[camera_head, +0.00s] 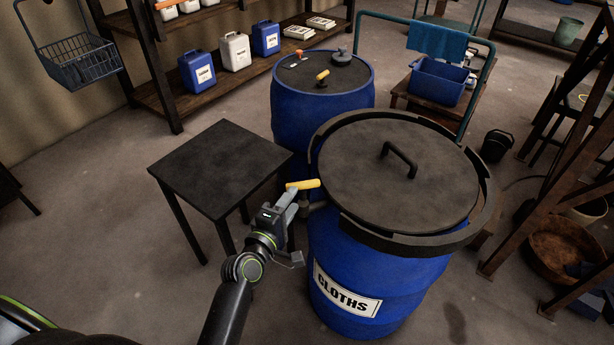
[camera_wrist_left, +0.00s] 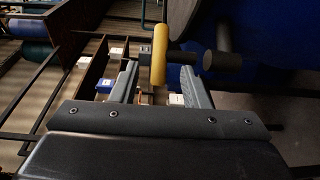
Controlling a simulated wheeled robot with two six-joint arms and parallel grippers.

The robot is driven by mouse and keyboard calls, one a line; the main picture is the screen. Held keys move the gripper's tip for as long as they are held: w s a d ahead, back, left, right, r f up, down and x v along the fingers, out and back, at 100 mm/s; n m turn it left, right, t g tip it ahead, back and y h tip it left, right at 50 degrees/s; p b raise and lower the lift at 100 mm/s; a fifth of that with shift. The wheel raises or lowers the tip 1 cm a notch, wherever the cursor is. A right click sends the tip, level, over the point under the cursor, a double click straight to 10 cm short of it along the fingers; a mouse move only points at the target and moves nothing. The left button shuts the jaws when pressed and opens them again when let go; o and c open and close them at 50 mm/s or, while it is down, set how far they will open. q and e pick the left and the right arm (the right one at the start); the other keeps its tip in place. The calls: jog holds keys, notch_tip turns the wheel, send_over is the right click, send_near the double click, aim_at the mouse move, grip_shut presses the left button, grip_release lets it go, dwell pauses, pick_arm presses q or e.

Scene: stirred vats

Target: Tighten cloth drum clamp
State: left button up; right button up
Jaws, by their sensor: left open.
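The blue drum labelled CLOTHS (camera_head: 375,270) stands upright with a dark round lid (camera_head: 350,165) and a black lid handle (camera_head: 399,160). A dark clamp band (camera_head: 420,243) runs around its rim. A yellow clamp handle (camera_head: 303,184) sticks out at the drum's left side. My left gripper (camera_head: 292,194) is at this handle. In the left wrist view the yellow handle (camera_wrist_left: 159,52) lies between the two open fingers, with gaps on both sides. A dark rod and knob (camera_wrist_left: 222,62) join it to the drum side. My right gripper is not in view.
A small dark table (camera_head: 220,165) stands left of the drum. A second blue drum (camera_head: 310,118) with its own yellow handle stands behind. A cart with a blue bin (camera_head: 437,84) is at back right, and a wooden frame (camera_head: 560,150) is at right. Floor in front is clear.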

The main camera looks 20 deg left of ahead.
aim_at(303, 185)
pick_arm(q)
jog(key=w+d+p, duration=0.1)
jog(key=w, duration=0.8)
jog(key=shift+d+f, duration=0.2)
jog(key=shift+f, duration=0.05)
jog(key=shift+c, duration=0.2)
